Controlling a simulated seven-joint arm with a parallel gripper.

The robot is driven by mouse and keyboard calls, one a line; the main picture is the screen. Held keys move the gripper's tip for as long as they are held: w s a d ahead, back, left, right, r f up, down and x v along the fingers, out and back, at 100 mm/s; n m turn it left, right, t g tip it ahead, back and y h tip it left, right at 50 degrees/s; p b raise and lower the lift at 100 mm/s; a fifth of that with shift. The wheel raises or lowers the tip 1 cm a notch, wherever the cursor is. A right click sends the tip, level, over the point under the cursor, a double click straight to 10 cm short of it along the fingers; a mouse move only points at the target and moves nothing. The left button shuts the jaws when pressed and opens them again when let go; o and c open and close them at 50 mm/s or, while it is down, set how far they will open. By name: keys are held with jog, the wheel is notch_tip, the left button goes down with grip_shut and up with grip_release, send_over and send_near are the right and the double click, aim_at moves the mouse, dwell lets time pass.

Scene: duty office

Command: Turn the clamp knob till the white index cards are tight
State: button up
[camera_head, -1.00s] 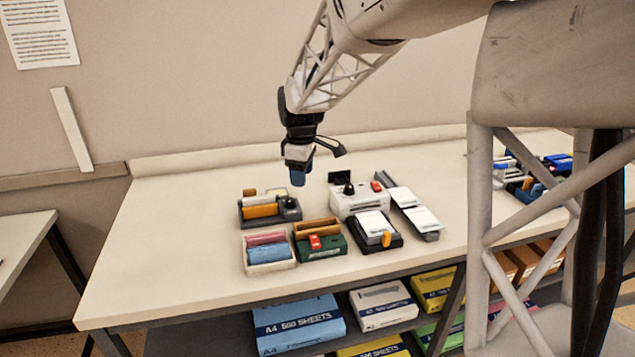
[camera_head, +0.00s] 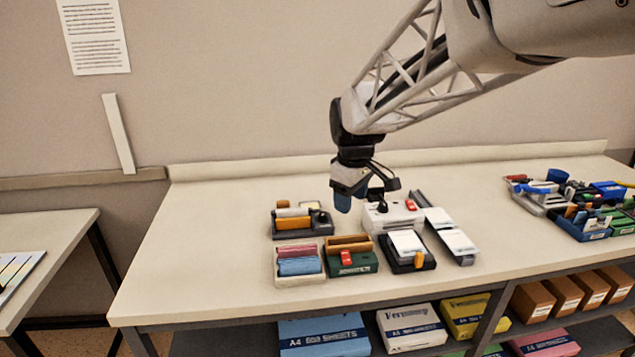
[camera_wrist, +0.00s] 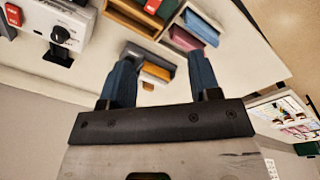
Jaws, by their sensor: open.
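White cards (camera_head: 407,243) lie stacked in a black tray (camera_head: 391,262) at the front of the group, with an orange knob or lever (camera_head: 419,259) at its front. More white cards (camera_head: 458,241) lie in a long grey holder to the right. A white device (camera_head: 391,219) has a black knob (camera_head: 382,207) and a red part on top; its black knob also shows in the wrist view (camera_wrist: 61,35). Which knob is the clamp knob is not clear. My gripper (camera_head: 342,203) is open and empty above the bench, left of the white device. Its blue fingers (camera_wrist: 160,78) are apart.
A dark holder with an orange roll (camera_head: 294,223) stands left of my gripper and shows between my fingers. A cream box (camera_head: 299,280) and a green box (camera_head: 350,268) stand in front. Trays of supplies (camera_head: 582,226) fill the right end. The bench's left part is clear.

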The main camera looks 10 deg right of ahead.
jog(key=shift+s+r, duration=0.1)
jog(key=shift+s, duration=0.55)
jog(key=shift+c, duration=0.2)
jog(key=shift+c, duration=1.2)
jog(key=w+f+m, duration=0.1)
jog(key=w+m, duration=0.3)
jog(key=w+f+m+g+y, duration=0.1)
jog(key=w+f+m, duration=0.1)
jog(key=w+m, duration=0.2)
jog(key=w+f+m+y, duration=0.1)
jog(key=w+f+m, duration=0.1)
jog(key=w+m, duration=0.2)
jog(key=shift+w+d+g, duration=0.15)
jog(key=shift+w+g, duration=0.15)
jog(key=shift+w, duration=0.65)
jog(key=m+g+y, duration=0.1)
jog(key=m+y, duration=0.1)
jog(key=m, duration=0.9)
send_near(324, 213)
jog(key=f, duration=0.1)
jog(key=shift+s+a+f, duration=0.1)
jog(key=shift+a, duration=0.1)
jog(key=shift+x, duration=3.9)
